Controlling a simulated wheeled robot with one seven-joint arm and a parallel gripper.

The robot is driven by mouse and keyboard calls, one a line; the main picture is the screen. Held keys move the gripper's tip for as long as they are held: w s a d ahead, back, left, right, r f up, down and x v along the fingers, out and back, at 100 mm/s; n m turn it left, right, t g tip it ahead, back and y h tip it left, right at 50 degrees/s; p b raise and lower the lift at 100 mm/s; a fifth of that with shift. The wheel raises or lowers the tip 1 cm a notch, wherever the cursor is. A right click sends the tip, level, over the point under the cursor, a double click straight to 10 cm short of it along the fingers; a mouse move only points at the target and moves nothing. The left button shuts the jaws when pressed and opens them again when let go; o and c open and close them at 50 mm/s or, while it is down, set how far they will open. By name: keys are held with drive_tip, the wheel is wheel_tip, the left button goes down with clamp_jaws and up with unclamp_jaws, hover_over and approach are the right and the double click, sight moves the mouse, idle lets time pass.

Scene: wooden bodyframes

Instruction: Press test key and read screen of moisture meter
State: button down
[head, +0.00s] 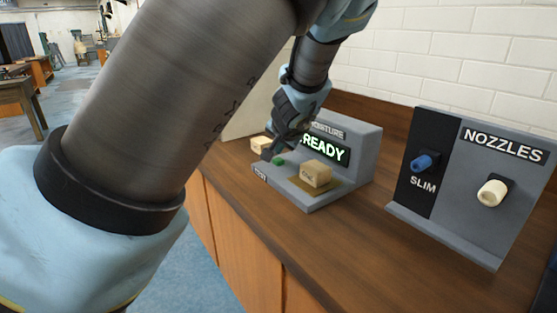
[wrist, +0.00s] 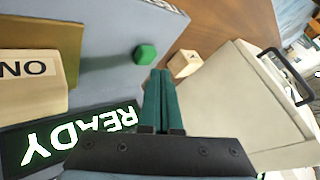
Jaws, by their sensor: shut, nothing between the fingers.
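The grey moisture meter (head: 358,150) stands on the wooden counter, with a label ending in "MOISTURE" partly hidden by my arm. Its lit screen (head: 326,150) reads "READY" in green-white letters; the screen also shows upside down in the wrist view (wrist: 70,137). The green test key (head: 278,160) sits on the meter's base, and it shows in the wrist view (wrist: 145,54) just beyond and left of my fingertips. My gripper (head: 268,153) is shut and empty, close to the key. I cannot tell whether it touches; the wrist view shows a small gap.
A labelled wood block (head: 315,174) rests on the meter's brass-coloured plate. A smaller block (wrist: 185,63) lies beside the meter. A beige case (wrist: 235,105) with a dark handle stands close to my fingers. A nozzle rack (head: 455,185) stands at the right. Counter in front is clear.

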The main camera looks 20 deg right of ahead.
sight(278, 161)
drive_tip(key=shift+f, duration=0.15)
idle(0.5)
drive_tip(key=shift+f+b, duration=0.25)
drive_tip(key=shift+b, duration=0.05)
drive_tip(key=shift+f+b, duration=0.35)
drive_tip(key=shift+f, duration=0.15)
idle(0.7)
drive_tip(key=shift+r, duration=0.15)
drive_tip(key=shift+r+p, duration=0.8)
drive_tip(key=shift+p, duration=0.05)
wheel_tip(278, 161, up, 5)
drive_tip(key=p, duration=0.4)
idle(0.8)
